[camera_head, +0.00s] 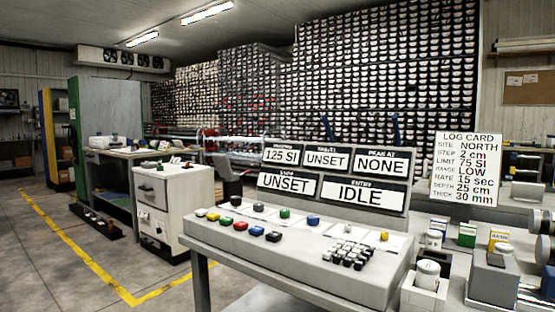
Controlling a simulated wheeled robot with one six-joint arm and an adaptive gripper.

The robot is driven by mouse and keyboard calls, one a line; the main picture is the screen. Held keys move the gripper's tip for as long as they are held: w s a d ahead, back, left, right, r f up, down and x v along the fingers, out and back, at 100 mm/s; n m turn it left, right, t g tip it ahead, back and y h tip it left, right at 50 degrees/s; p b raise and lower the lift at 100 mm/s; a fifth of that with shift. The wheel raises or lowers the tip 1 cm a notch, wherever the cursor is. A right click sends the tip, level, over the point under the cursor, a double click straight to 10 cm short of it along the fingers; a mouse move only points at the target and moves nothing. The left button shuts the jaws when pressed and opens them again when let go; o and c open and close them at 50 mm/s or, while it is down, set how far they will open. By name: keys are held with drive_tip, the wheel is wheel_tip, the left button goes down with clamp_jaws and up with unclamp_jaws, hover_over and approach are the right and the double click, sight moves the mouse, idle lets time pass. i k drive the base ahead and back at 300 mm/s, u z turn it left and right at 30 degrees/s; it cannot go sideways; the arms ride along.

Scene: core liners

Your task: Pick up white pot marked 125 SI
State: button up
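A white lidded pot (428,271) stands in a pale open holder (425,297) at the right front, beside the console's right end. Another small white pot (433,240) stands behind it, and a whitish round-topped item (504,248) sits on a grey block (493,280) further right. No 125 SI mark is readable on any pot. My gripper is not in view.
A console table (300,262) with coloured buttons and dark-and-white keys fills the centre. A log card (466,168) stands behind the right bench. Green (467,234) and yellow (498,238) boxes stand near the pots. Open floor (80,262) lies at left.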

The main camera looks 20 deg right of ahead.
sight(428, 276)
drive_tip(key=z, duration=4.3)
drive_tip(key=k, duration=1.9)
drive_tip(key=u, duration=1.35)
